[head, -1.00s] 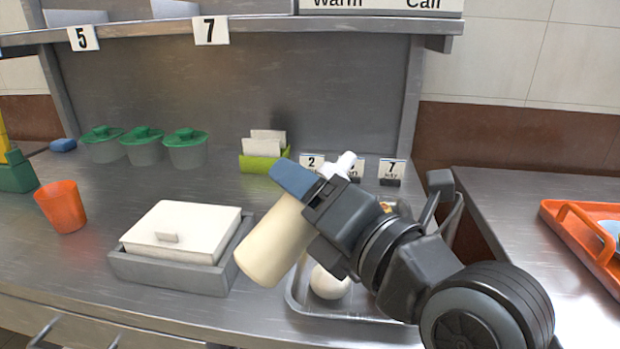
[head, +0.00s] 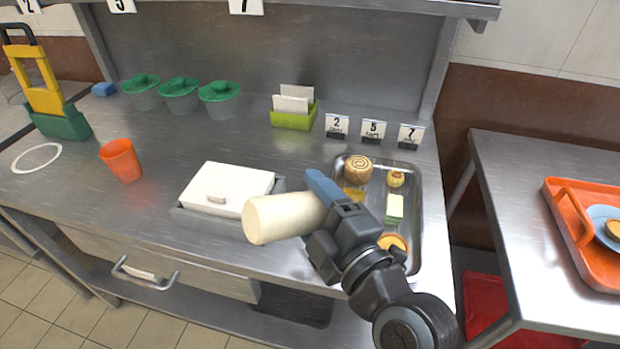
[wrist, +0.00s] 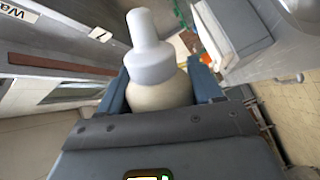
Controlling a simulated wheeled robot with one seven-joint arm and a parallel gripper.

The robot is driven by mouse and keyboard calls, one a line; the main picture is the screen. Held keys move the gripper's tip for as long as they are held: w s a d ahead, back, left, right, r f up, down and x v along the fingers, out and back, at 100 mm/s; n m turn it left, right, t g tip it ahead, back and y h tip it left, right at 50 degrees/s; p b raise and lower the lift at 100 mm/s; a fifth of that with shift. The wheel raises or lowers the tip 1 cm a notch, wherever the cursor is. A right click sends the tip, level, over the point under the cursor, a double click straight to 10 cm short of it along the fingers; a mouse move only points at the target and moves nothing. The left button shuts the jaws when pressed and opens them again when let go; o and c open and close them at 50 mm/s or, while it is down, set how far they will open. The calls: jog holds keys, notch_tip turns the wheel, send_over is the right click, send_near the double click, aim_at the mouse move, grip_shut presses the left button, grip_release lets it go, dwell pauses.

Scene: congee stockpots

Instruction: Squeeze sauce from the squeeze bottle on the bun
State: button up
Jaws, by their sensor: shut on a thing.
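The squeeze bottle (head: 280,217) has a cream body and lies nearly level in my gripper (head: 324,190), its base toward the left. My gripper is shut on it, above the front left part of the metal tray (head: 416,215). In the head view the nozzle is hidden behind my gripper. The wrist view shows the bottle's pale nozzle and collar (wrist: 150,60) between the two blue fingers. The white bun is not visible now; my gripper and the bottle cover the front left of the tray.
The tray also holds a swirl roll (head: 357,168), a small yellow pastry (head: 395,178) and a layered slice (head: 394,208). A white lidded box (head: 226,188) stands just left of the bottle. An orange cup (head: 121,160) is further left. Small number cards (head: 373,129) stand behind the tray.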

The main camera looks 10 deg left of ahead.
jog(key=shift+d+r+m+p, duration=0.15)
jog(key=shift+r+m+p, duration=0.1)
jog(key=shift+m+p, duration=0.65)
jog(key=shift+w+d+f+m+b, duration=0.25)
jog(key=shift+f+m+b, duration=0.2)
jog(key=shift+b, duration=0.2)
jog(key=m, duration=0.2)
jog(key=w+d+m, duration=0.1)
jog(key=m, duration=0.3)
jog(key=shift+w+d+r+b, duration=0.1)
jog(key=shift+w+d+b, duration=0.2)
jog(key=shift+w+b, duration=0.05)
jog(key=shift+o, duration=0.9)
jog(key=c, duration=0.5)
